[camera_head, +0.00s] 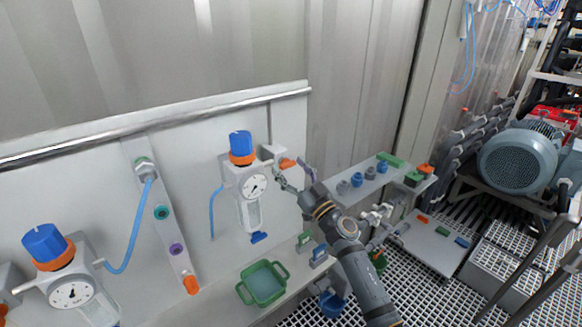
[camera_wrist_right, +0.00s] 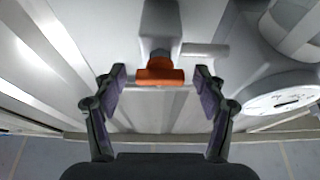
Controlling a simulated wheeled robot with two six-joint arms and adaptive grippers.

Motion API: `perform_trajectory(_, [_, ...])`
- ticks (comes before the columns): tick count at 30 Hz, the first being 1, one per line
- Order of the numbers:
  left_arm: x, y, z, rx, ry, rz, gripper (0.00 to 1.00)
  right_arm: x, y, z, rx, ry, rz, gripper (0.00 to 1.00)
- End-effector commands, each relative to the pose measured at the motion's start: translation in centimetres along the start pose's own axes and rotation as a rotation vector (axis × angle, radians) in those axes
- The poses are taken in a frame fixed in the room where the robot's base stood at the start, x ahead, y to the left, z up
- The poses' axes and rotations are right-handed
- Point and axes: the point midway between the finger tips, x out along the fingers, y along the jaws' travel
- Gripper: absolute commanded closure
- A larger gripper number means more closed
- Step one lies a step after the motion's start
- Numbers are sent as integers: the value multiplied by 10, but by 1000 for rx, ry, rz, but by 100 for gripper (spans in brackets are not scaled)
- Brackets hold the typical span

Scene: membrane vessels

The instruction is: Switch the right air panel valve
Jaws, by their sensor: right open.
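The right air panel valve has an orange handle (camera_head: 288,163) on a grey body, just right of the right regulator with its blue knob (camera_head: 240,144) and white gauge (camera_head: 254,186). In the right wrist view the orange handle (camera_wrist_right: 160,72) lies centred between the fingertips, crosswise. My right gripper (camera_head: 293,175) is at the valve. In the right wrist view my right gripper (camera_wrist_right: 160,82) is open, with one finger on each side of the handle and a gap on both sides. My left gripper is not in view.
A second regulator with a blue knob (camera_head: 45,243) is at the lower left. A green tray (camera_head: 263,283) sits on the ledge below the panel. A shelf (camera_head: 345,180) with small coloured parts stands to the right. A large grey motor (camera_head: 518,158) is at the far right.

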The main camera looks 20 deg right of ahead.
Motion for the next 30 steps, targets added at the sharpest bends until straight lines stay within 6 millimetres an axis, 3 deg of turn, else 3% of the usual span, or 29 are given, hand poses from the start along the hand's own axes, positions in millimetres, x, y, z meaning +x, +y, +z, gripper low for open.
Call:
perform_trajectory(4, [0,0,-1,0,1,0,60,0,0,0,0,0,0,28])
perform_trajectory(16, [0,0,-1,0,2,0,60,-1,0,0,0,0,1,83])
perform_trajectory(30, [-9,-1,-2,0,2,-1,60,0,2,-1,-120,-2,-48,83])
